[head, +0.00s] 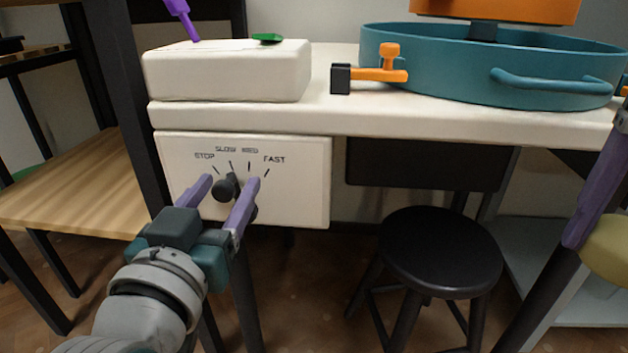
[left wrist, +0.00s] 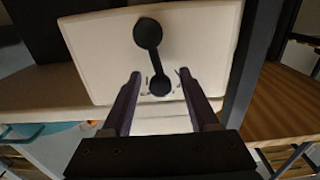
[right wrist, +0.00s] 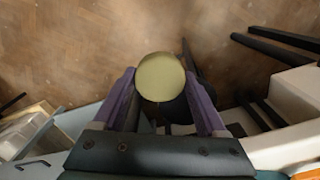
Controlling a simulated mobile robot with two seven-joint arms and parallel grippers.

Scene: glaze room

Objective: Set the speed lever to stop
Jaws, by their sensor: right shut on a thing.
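The speed lever (head: 227,188) is a dark bar with round ends on a cream panel (head: 300,200) marked STOP, SLOW, MED and FAST. It leans up and left from its pivot, toward the STOP and SLOW side; I cannot tell the exact mark. My left gripper (head: 230,180) is open, with its purple fingers on either side of the lever's knob. The left wrist view shows the knob (left wrist: 160,85) between the fingers, with gaps on both sides. My right gripper (right wrist: 160,90) is shut on a yellow-green round object (right wrist: 160,77), away from the panel.
A white worktop (head: 400,120) overhangs the panel. A black stool (head: 440,250) is below right, and a wooden shelf (head: 70,190) is left.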

